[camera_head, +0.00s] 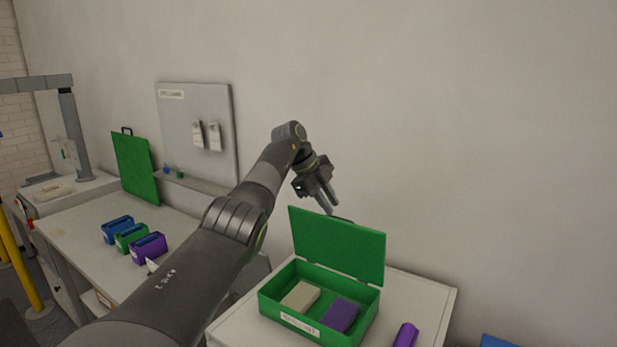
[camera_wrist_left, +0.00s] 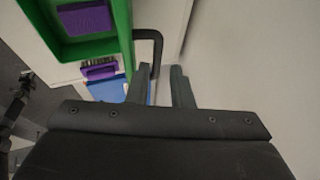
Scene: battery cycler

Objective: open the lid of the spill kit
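The spill kit (camera_head: 274,306) is a green box with a label on its front, on the white table. Its green lid (camera_head: 337,243) stands open, about upright at the back. A black handle (camera_wrist_left: 153,40) sticks out from the lid's edge in the left wrist view. My left gripper (camera_head: 328,206) is just above and behind the lid's top edge. In the left wrist view its two fingers (camera_wrist_left: 164,88) are apart with nothing seen between them. The handle shows close to the left finger; I cannot tell if they touch. A dark shape at that view's left edge may be my right gripper.
A beige block (camera_head: 300,297) and a purple block (camera_head: 340,315) lie in the box. A purple object (camera_head: 405,335) lies right of it on the table (camera_head: 425,290). Blue, green and purple bins stand on the left bench (camera_head: 75,222). The wall is close behind.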

